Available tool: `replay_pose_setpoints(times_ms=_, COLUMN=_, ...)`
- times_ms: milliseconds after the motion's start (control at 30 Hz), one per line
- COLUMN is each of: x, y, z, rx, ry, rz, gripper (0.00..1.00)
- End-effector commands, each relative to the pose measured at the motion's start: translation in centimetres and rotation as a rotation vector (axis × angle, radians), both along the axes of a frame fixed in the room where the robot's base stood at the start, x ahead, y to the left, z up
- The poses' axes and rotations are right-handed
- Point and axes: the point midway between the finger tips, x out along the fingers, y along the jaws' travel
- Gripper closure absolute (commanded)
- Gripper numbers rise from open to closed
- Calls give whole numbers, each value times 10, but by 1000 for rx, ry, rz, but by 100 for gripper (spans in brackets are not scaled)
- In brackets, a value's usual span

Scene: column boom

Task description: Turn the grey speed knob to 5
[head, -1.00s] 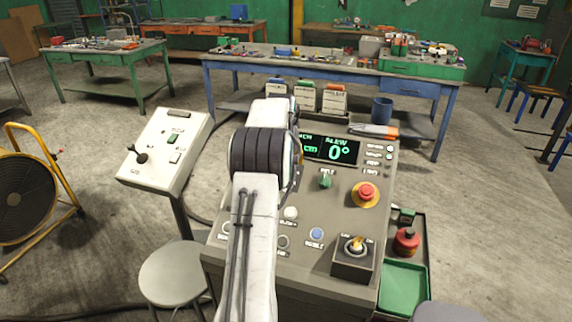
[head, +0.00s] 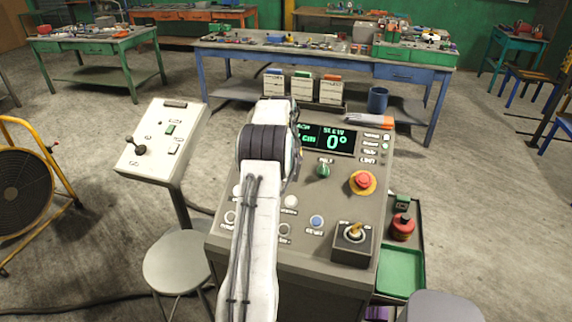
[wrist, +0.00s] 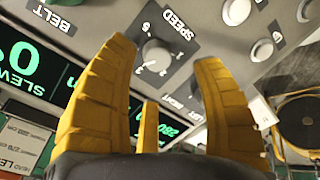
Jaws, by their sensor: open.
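The grey speed knob (wrist: 157,54) sits on the grey console panel beside the label SPEED in the wrist view. Small numbers ring it; I cannot tell which one it points at. My gripper (wrist: 164,60) has its yellow fingers spread, one on each side of the knob in the picture. No contact with the knob is visible. In the head view my white arm reaches over the console (head: 335,205) and hides the knob and my gripper.
A lit display (head: 328,139) reads SLEW 0°. A green belt knob (head: 323,171), a red mushroom button (head: 362,182) and a boxed yellow-tipped lever (head: 353,243) stand right of my arm. A white side panel (head: 160,142) stands to the left.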

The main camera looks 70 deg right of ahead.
Motion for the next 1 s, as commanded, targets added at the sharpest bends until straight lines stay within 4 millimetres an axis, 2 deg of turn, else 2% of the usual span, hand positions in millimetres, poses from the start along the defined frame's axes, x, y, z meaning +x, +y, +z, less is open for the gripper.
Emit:
replay_pose_setpoints(times_ms=400, x=1, y=-5, z=5, rx=-114, ry=374, rz=834, gripper=40)
replay_pose_setpoints(times_ms=600, x=2, y=-7, z=5, rx=-157, ry=538, rz=1188, gripper=40)
replay_pose_setpoints(times_ms=800, x=2, y=-7, z=5, rx=-184, ry=654, rz=1436, gripper=40)
replay_pose_setpoints(times_ms=1000, x=2, y=-7, z=4, rx=-195, ry=708, rz=1556, gripper=40)
